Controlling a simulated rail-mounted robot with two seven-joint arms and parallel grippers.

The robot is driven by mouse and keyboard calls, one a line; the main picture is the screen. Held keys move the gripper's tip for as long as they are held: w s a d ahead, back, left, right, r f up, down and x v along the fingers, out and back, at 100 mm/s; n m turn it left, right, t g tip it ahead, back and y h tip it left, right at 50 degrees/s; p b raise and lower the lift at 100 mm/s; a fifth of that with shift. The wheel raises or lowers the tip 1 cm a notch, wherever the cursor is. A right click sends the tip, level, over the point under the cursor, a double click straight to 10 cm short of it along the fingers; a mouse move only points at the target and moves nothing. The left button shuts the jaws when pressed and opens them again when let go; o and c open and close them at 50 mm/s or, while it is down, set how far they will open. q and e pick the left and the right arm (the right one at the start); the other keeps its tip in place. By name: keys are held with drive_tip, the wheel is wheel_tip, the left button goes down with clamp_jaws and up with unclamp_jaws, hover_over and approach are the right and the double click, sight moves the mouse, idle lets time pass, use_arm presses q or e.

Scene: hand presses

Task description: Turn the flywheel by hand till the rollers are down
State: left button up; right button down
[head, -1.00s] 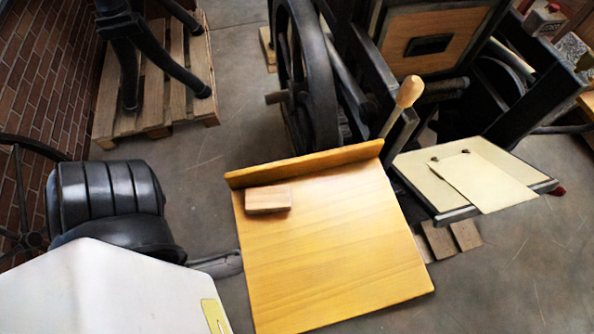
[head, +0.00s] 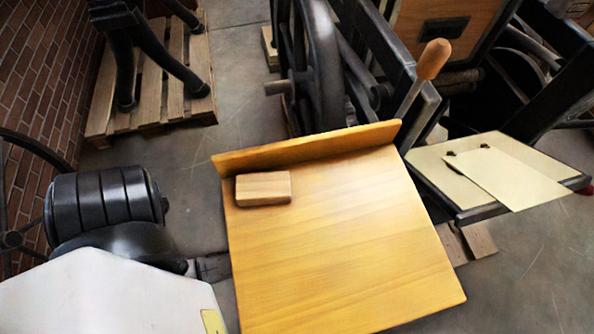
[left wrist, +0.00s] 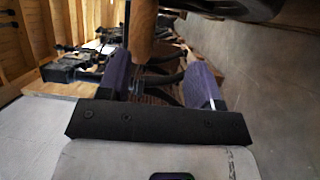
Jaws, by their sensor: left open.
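The flywheel (head: 322,70) is a large dark spoked wheel at the top middle of the head view, seen nearly edge-on on the near side of the press. A short peg (head: 278,88) sticks out on its left. Its lower part is hidden behind the wooden board. I cannot clearly make out the rollers. My left gripper (left wrist: 160,82) shows in the left wrist view, its two purple-padded fingers apart. Nothing is seen held between them, and dark curved parts lie beyond. Neither gripper shows in the head view.
A tilted wooden board (head: 340,240) bearing a wood block (head: 263,188) stands in front of the press. A wooden-handled lever (head: 433,60) rises beside it. A sheet-covered plate (head: 500,175) juts out right. A pallet (head: 180,75) stands back left. Bare floor lies between pallet and flywheel.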

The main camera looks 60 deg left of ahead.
use_arm(q)
drive_tip(key=x, duration=0.3)
drive_tip(key=b+x, duration=0.1)
drive_tip(key=x, duration=0.5)
drive_tip(key=shift+r, duration=0.25)
drive_tip(key=shift+s+d, duration=0.2)
drive_tip(key=shift+d, duration=0.1)
drive_tip(key=shift+s+d+f, duration=0.2)
drive_tip(key=shift+d, duration=0.1)
drive_tip(key=shift+c, duration=0.2)
drive_tip(key=shift+w+a, duration=0.1)
drive_tip(key=shift+a, duration=0.05)
drive_tip(key=c, duration=0.5)
clamp_jaws()
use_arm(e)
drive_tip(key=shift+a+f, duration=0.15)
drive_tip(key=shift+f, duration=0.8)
